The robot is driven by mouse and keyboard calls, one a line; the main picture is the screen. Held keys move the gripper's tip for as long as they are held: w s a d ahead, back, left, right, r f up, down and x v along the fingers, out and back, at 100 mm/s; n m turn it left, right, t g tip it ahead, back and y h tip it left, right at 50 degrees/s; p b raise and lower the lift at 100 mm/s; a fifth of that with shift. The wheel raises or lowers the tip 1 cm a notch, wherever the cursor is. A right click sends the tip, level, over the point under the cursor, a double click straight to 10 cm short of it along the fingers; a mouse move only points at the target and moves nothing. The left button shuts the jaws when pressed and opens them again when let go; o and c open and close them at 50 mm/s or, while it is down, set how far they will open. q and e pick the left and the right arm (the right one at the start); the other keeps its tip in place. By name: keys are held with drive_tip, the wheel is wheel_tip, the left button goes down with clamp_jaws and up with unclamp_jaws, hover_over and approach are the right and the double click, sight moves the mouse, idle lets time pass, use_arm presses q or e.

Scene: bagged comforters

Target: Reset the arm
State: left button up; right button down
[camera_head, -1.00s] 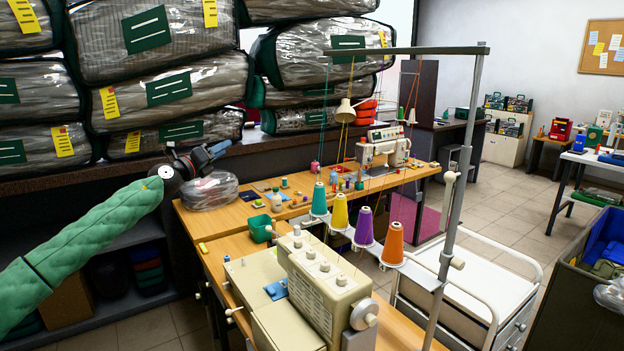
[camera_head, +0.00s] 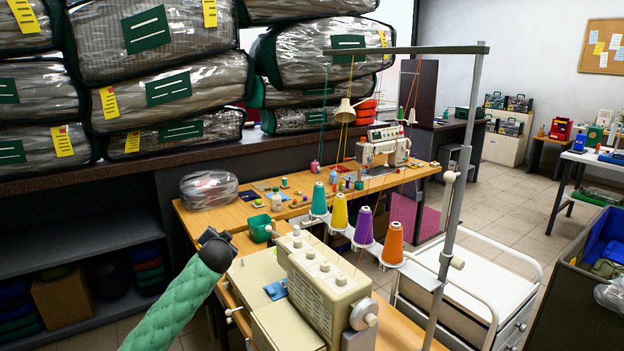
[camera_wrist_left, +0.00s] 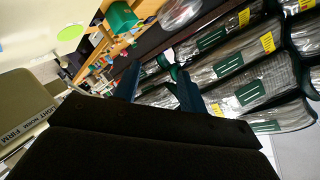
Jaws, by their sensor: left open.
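My left arm, in a green quilted sleeve, comes up from the bottom of the head view. Its dark wrist and gripper (camera_head: 214,246) are beside the cream sewing machine in front, over the near edge of the wooden table (camera_head: 212,222). The fingers are mostly hidden there. In the left wrist view my left gripper (camera_wrist_left: 156,78) has its two dark blue fingers apart with nothing between them. My right gripper is not in view.
The sewing machine (camera_head: 322,290) with a thread stand (camera_head: 462,180) stands close right of my left arm. A green bin (camera_head: 259,229) and a clear bag (camera_head: 209,189) are on the table behind. Bagged comforters (camera_head: 175,85) are stacked on the shelf (camera_head: 95,180).

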use_arm(q)
drive_tip(key=s+d+f+n+g+h, duration=0.1)
drive_tip(key=s+d+f+g, duration=0.1)
drive_tip(key=s+f, duration=0.85)
drive_tip(key=s+d+f+n+g+h, duration=0.1)
drive_tip(key=s+d+f+g, duration=0.2)
drive_tip(key=s+f, duration=0.75)
drive_tip(key=s+d+f+n+g+h, duration=0.15)
drive_tip(key=s+f, duration=0.35)
drive_tip(key=f, duration=1.1)
drive_tip(key=s+d+f+g, duration=0.1)
drive_tip(key=s+f+g, duration=0.1)
drive_tip(key=s+f, duration=0.5)
drive_tip(key=s+d+f+g, duration=0.2)
drive_tip(key=s+f, duration=0.5)
drive_tip(key=s, duration=1.1)
drive_tip(key=s+d+f+n+g, duration=0.1)
drive_tip(key=s+d+f+g, duration=0.1)
drive_tip(key=s+f, duration=0.5)
drive_tip(key=s, duration=0.6)
drive_tip(key=shift+f, duration=0.4)
drive_tip(key=shift+h, duration=0.25)
